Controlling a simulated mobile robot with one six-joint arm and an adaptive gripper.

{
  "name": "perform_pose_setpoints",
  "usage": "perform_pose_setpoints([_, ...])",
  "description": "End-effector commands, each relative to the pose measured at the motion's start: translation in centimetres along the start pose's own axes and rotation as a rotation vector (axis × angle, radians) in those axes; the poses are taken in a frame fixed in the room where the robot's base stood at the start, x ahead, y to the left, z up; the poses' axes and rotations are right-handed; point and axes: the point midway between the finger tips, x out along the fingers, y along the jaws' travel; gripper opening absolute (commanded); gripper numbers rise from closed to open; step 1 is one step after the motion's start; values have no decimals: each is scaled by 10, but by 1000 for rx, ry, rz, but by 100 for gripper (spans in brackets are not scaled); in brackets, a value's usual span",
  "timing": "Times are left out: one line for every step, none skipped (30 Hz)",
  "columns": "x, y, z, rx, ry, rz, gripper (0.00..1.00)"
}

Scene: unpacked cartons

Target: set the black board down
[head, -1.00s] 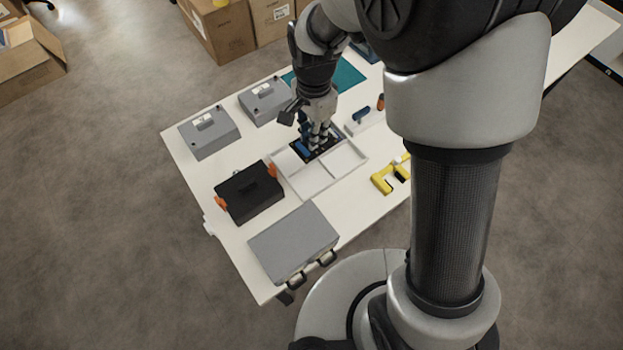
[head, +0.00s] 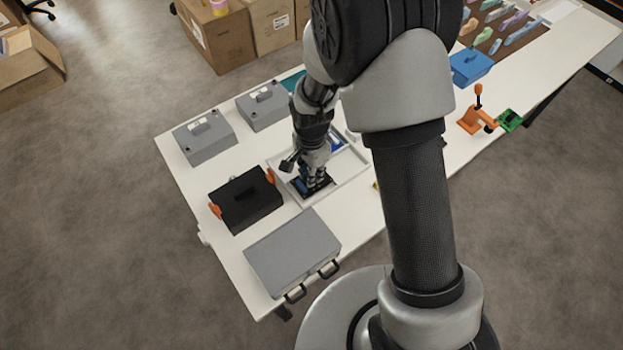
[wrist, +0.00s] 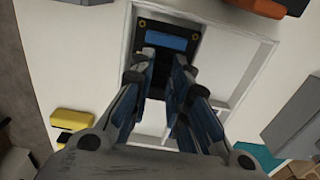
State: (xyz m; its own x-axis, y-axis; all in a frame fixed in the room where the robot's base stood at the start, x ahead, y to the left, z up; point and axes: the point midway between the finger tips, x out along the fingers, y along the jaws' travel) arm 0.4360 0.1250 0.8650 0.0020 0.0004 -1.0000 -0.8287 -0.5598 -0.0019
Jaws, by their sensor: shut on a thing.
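The black board (head: 297,187) is at the near left part of a white divided tray (head: 341,183) on the table, under my gripper (head: 314,186). In the wrist view the board (wrist: 151,32) is dark, with a blue block and gold-ringed holes near its end. My gripper (wrist: 165,80) is shut on the board, fingers pointing down. The tray's rim (wrist: 245,34) runs alongside the board. The fingers hide part of the board. I cannot tell whether its underside touches the tray floor.
A black case (head: 246,200) with orange latches stands left of the tray, and a grey case (head: 292,252) stands nearer. Two grey boxes (head: 205,137) (head: 262,105) stand beyond. A blue item (head: 337,142) lies in the tray's far part. My arm hides the table's middle.

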Motion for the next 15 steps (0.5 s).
perform_pose_setpoints([11,1,0,0,-1,4,0])
perform_pose_setpoints([17,1,0,0,-1,4,0])
perform_pose_setpoints([24,1,0,0,-1,4,0])
perform_pose_setpoints([27,1,0,0,-1,3,0])
perform_pose_setpoints([30,1,0,0,-1,3,0])
perform_pose_setpoints([32,1,0,0,-1,2,0])
perform_pose_setpoints([33,1,0,0,-1,2,0])
perform_pose_setpoints([32,0,0,0,0,2,0])
perform_pose_setpoints([31,0,0,0,0,1,0])
perform_pose_setpoints([31,0,0,0,0,1,0])
perform_pose_setpoints([31,0,0,0,0,1,0])
perform_pose_setpoints([31,0,0,0,0,1,0])
perform_pose_setpoints([31,0,0,0,0,1,0])
perform_pose_setpoints([32,0,0,0,0,1,0])
perform_pose_setpoints([33,0,0,0,0,1,0])
